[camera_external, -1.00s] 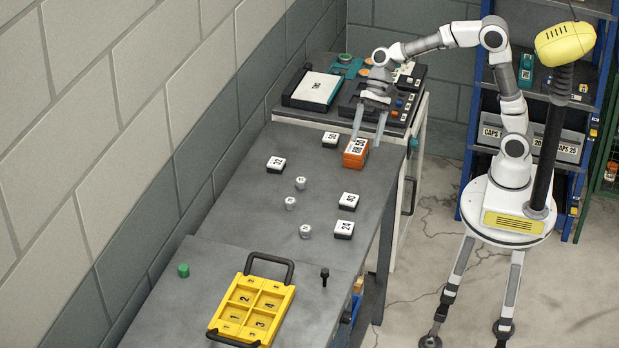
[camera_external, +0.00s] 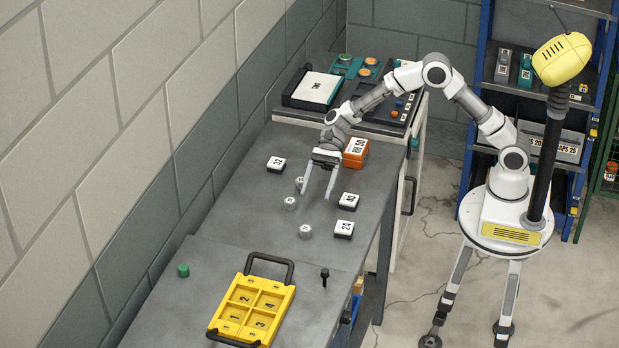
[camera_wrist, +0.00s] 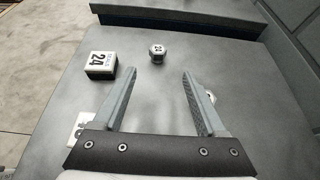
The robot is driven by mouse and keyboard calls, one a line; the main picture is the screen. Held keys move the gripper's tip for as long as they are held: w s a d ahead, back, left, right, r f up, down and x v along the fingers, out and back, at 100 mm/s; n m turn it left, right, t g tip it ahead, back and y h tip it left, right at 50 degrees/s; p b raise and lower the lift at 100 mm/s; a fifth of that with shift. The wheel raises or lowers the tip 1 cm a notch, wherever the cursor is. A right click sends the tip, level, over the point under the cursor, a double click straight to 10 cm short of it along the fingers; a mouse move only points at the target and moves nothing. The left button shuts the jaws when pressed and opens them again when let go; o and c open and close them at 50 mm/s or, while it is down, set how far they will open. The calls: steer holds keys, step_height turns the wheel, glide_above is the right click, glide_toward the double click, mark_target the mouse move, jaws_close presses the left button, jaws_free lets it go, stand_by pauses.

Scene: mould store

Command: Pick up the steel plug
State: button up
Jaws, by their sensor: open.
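Several small objects lie on the grey table; three are round grey steel plugs: a near one (camera_external: 305,231), a middle one (camera_external: 290,203) and a far one (camera_external: 300,183) partly behind a finger. My gripper (camera_external: 316,194) is open and empty above the table, among the plugs and numbered blocks. In the wrist view, one plug (camera_wrist: 157,54) stands upright ahead of the gap between my fingertips (camera_wrist: 157,75), apart from them. Another plug (camera_wrist: 211,97) is mostly hidden behind the right finger. Which plug the task means, I cannot tell.
A block marked 24 (camera_external: 344,229) stands right of the near plug; it also shows in the wrist view (camera_wrist: 101,72). Another block (camera_external: 348,201) and an orange box (camera_external: 356,153) are farther back. A yellow tray (camera_external: 284,289), green cap (camera_external: 183,270) and black peg (camera_external: 324,277) are on the nearer surface.

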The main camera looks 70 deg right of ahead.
glide_toward(306, 228)
steer(key=shift+w+a+f+b, duration=0.2)
steer(key=shift+a+f, duration=0.25)
steer(key=shift+a, duration=0.15)
steer(key=shift+w+a+f+b, duration=0.1)
steer(key=shift+a+f+b, duration=0.05)
steer(key=shift+a+f, duration=0.45)
steer(key=shift+s+r+b+x, duration=0.15)
steer(key=shift+b+x, duration=0.2)
steer(key=shift+x, duration=1.05)
steer(key=shift+s+r+b+x, duration=0.15)
steer(key=shift+b+x, duration=0.15)
steer(key=shift+x, duration=1.05)
steer(key=shift+a, duration=0.15)
jaws_close()
